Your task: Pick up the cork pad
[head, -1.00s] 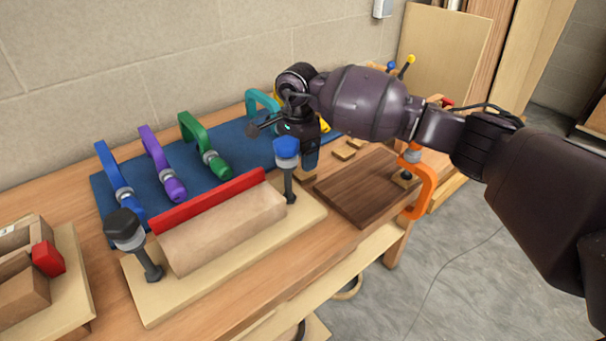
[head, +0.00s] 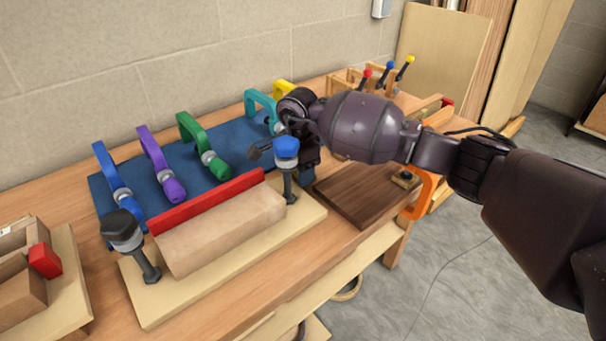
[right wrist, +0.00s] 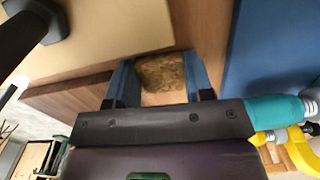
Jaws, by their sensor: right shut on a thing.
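The cork pad (right wrist: 162,72) is a small, speckled brown block in the right wrist view. It sits between the two blue fingers of my right gripper (right wrist: 160,84), which is shut on it. In the head view my right gripper (head: 309,167) is low at the bench, behind the blue-topped clamp post, and its fingertips are partly hidden. The pad itself is hidden there. Whether it touches the bench is hard to tell. My left gripper is not in view.
The bending form (head: 222,228) with its red strip and two clamp posts stands just in front of the gripper. A dark wood board (head: 357,193) with an orange clamp (head: 424,192) lies to the right. Several coloured clamps rest on the blue mat (head: 233,143) behind.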

